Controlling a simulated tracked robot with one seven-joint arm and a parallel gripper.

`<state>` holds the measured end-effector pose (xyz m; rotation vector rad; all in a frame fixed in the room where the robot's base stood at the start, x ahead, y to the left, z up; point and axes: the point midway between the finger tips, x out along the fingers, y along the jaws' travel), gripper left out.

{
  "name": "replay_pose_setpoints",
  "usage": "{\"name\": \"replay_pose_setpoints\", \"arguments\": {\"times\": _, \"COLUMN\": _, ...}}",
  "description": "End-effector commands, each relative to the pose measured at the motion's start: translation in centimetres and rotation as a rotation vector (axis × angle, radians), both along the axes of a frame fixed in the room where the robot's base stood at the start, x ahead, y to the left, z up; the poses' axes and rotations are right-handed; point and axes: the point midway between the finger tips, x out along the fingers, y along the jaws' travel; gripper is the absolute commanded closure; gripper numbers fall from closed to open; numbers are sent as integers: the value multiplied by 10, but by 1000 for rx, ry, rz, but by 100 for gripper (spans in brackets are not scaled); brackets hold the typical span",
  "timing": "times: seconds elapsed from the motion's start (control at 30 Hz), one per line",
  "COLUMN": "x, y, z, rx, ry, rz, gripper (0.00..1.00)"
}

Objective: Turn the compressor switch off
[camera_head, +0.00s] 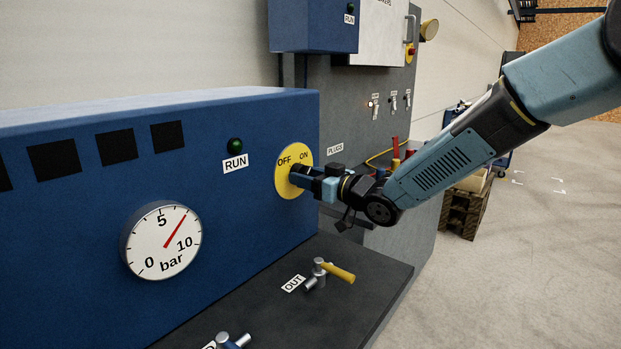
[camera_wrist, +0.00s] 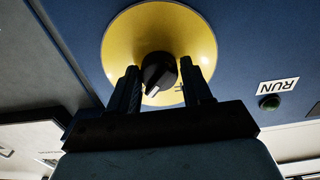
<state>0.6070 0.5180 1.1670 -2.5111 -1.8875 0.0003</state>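The compressor switch is a round yellow plate (camera_head: 283,187) marked OFF on the left and ON on the right, on the blue compressor front. In the wrist view its black knob (camera_wrist: 159,72) stands in the middle of the yellow plate (camera_wrist: 195,30). A small pale mark on the knob points to the lower left there, which appears to be the ON side, as that view is upside down. My gripper (camera_head: 296,176) is at the plate. Its two fingers (camera_wrist: 163,88) stand apart, one on each side of the knob; I cannot tell whether they touch it.
A green RUN lamp (camera_head: 236,146) looks dark. The gauge (camera_head: 161,240) needle stands between 5 and 10 bar. Below, a dark ledge (camera_head: 345,253) carries the OUT valve (camera_head: 318,275) with a yellow handle. A grey panel and pallet (camera_head: 465,208) stand behind.

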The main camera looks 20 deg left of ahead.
Motion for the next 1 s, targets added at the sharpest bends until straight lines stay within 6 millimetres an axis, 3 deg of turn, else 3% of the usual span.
{"name": "replay_pose_setpoints", "arguments": {"times": 0.33, "x": -1, "y": 0, "z": 0, "rx": 0, "ry": 0, "rz": 1, "gripper": 84}}
{"name": "replay_pose_setpoints", "arguments": {"times": 0.37, "x": 0, "y": -14, "z": 1, "rx": -2, "ry": -4, "rz": -3, "gripper": 86}}
{"name": "replay_pose_setpoints", "arguments": {"times": 0.4, "x": -1, "y": -7, "z": 0, "rx": -1, "ry": 0, "rz": 0, "gripper": 87}}
{"name": "replay_pose_setpoints", "arguments": {"times": 0.67, "x": -2, "y": 2, "z": 1, "rx": -10, "ry": -41, "rz": 5, "gripper": 87}}
{"name": "replay_pose_setpoints", "arguments": {"times": 1.0, "x": -2, "y": 3, "z": 1, "rx": -73, "ry": -261, "rz": 5, "gripper": 86}}
